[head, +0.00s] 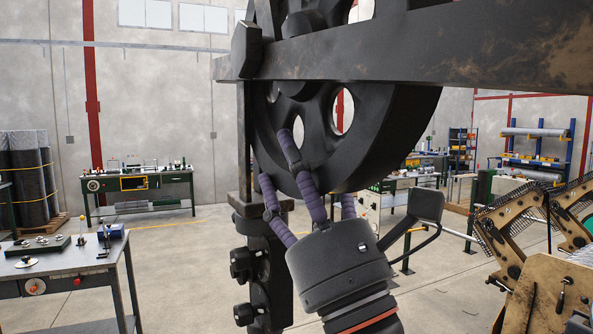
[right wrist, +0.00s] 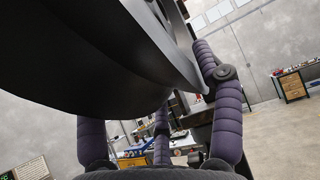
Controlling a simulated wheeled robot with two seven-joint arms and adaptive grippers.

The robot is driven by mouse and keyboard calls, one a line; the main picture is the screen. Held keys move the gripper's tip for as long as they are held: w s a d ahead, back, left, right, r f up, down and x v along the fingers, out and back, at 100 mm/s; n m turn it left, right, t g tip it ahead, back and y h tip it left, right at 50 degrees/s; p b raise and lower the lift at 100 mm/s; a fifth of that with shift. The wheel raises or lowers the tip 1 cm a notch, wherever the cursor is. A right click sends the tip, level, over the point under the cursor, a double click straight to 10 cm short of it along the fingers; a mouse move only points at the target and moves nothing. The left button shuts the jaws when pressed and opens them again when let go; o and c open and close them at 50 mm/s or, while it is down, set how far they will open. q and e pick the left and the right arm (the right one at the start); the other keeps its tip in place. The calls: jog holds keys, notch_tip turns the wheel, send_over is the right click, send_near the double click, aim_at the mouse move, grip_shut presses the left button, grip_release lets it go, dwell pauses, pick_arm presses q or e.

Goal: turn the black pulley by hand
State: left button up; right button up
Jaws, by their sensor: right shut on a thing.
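The black pulley (head: 395,130) is a large dark wheel with round holes, standing upright in the upper middle of the head view behind a worn dark metal beam (head: 430,50). The beam hides part of it, and its top is cut off. My right gripper (head: 300,178) comes up from below and is shut on the pulley's lower rim. One purple finger lies over the front face near a hole, and the others are lower at the rim. In the right wrist view the pulley (right wrist: 90,60) fills the upper left, with a finger bent against its right edge. My left gripper is not in view.
A dark upright post with black knobs (head: 245,265) stands just left of my right gripper. A workbench (head: 65,262) is at the left, and a machine with tan arms (head: 510,230) at the right. Open floor lies between the post and the left bench.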

aim_at(362, 173)
jog(key=shift+s+d+r+g+p, duration=0.2)
jog(key=shift+s+g+p, duration=0.3)
jog(key=shift+p, duration=0.65)
jog(key=s+g+h+p, duration=0.1)
jog(key=p, duration=0.5)
jog(key=s+d+r+g+h+p, duration=0.1)
jog(key=s+g+p, duration=0.1)
jog(key=p, duration=0.4)
jog(key=s+d+g+p, duration=0.1)
jog(key=s+g+p, duration=0.1)
jog(key=p, duration=0.5)
jog(key=shift+d+r+h, duration=0.1)
jog(key=shift+r+h, duration=0.2)
jog(key=shift+h, duration=0.1)
jog(key=shift+s+d+p, duration=0.1)
jog(key=shift+s+p, duration=0.05)
jog(key=shift+p, duration=0.8)
jog(key=shift+f, duration=0.1)
jog(key=o, duration=1.7)
jog(key=shift+v, duration=3.65)
